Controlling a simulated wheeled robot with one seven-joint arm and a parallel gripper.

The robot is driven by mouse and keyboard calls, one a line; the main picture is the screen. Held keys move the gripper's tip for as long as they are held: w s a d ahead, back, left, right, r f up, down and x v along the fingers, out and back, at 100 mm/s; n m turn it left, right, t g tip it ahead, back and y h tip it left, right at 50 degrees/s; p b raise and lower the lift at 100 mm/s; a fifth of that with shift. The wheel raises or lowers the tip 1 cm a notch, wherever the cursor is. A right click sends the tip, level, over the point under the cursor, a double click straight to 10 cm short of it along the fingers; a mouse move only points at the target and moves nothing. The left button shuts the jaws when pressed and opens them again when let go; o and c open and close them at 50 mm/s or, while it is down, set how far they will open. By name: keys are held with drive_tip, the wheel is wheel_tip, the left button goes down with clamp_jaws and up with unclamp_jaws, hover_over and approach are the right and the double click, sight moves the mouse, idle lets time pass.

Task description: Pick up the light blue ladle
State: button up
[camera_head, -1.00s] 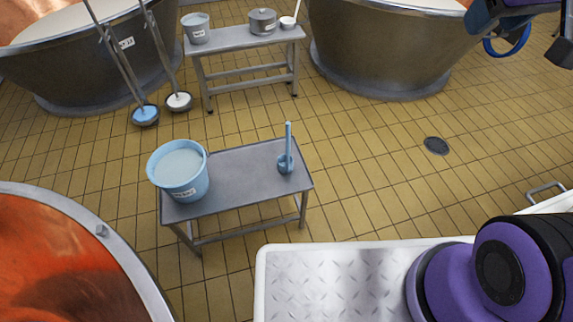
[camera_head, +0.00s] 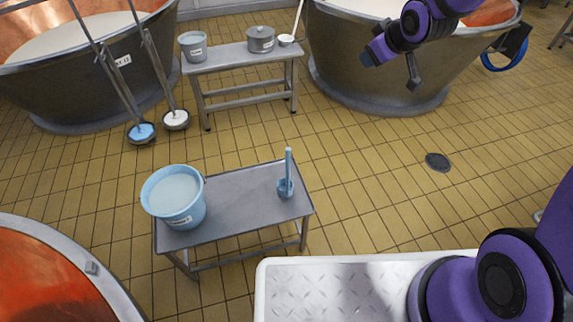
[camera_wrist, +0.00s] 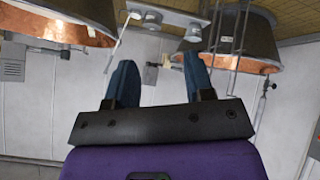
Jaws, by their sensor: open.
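The light blue ladle (camera_head: 286,184) stands on the near grey metal table (camera_head: 237,211), toward its right end, with its handle pointing up and its bowl on the tabletop. My gripper (camera_head: 369,55) is up and to the right of it in the head view, well apart from the ladle. In the wrist view my gripper (camera_wrist: 160,85) shows its two blue-grey fingers spread, with nothing between them. The ladle cannot be made out in the wrist view.
A light blue bucket (camera_head: 174,198) of pale liquid stands on the near table's left end. Large vats stand around. Tiled floor right of the near table is clear.

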drive_tip(key=w+a+f+n+y, duration=0.25)
drive_tip(key=w+a+f, duration=0.2)
drive_tip(key=f, duration=0.55)
drive_tip(key=m+t+y, duration=0.4)
drive_tip(key=m+t, duration=0.1)
drive_tip(key=t, duration=0.2)
approach(289, 157)
drive_tip(key=x, duration=0.2)
drive_tip(key=shift+t+h, duration=0.25)
drive_tip(key=shift+t, duration=0.05)
drive_tip(key=shift+x, duration=5.35)
drive_tip(key=shift+a+f, duration=0.1)
drive_tip(key=shift+s, duration=0.1)
clamp_jaws()
